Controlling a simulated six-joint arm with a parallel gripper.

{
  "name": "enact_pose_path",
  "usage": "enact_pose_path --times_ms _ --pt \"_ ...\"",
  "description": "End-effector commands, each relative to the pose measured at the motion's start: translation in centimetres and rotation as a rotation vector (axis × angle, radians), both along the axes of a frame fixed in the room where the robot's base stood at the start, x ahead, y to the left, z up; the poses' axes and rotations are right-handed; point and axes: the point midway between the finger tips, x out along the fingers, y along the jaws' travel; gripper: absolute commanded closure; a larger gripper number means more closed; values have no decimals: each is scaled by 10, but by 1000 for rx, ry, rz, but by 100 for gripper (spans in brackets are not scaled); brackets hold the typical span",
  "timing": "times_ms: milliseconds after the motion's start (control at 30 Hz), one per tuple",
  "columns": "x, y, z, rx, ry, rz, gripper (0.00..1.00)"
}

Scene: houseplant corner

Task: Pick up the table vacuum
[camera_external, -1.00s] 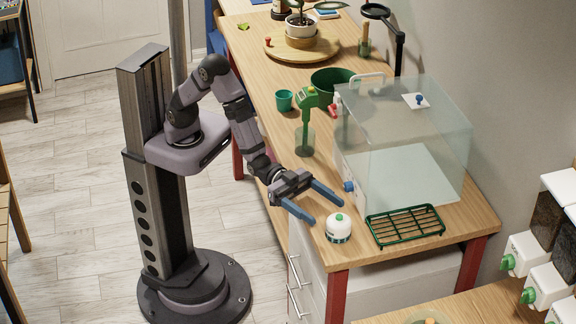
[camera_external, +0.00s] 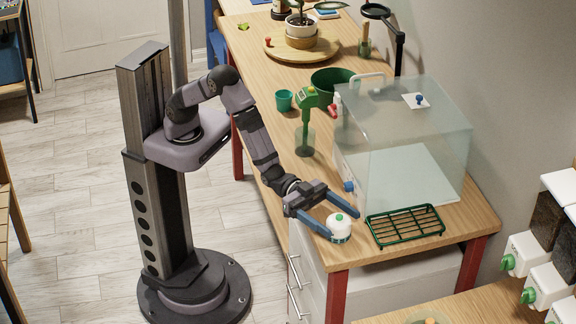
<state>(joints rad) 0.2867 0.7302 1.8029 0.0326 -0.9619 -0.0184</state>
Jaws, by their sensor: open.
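The table vacuum (camera_external: 339,226) is a small round white device with a green button on top and a dark band low on its side. It stands upright on the wooden table (camera_external: 400,262) near the front corner. My gripper (camera_external: 338,223) is open, with its blue fingers low over the table. One finger reaches to the vacuum's left side and the other passes behind it to the right. The vacuum is between or just at the fingertips; I cannot tell whether either finger touches it.
A green wire rack (camera_external: 405,226) lies right of the vacuum. A clear box (camera_external: 420,140) stands behind it, with a blue knob (camera_external: 348,186) close to my far finger. The table's front edge is close.

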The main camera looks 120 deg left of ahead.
Motion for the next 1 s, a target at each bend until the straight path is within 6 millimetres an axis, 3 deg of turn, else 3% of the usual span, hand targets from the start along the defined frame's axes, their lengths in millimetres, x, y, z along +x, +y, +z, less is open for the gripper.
enact_pose_path --times_ms 200,467,700,1000 --pt "13 -4 0 0 0 0 26" --pt "14 -5 0 0 -1 0 26" --pt "14 -5 0 0 -1 0 75" --pt "14 -5 2 -1 -4 0 75"
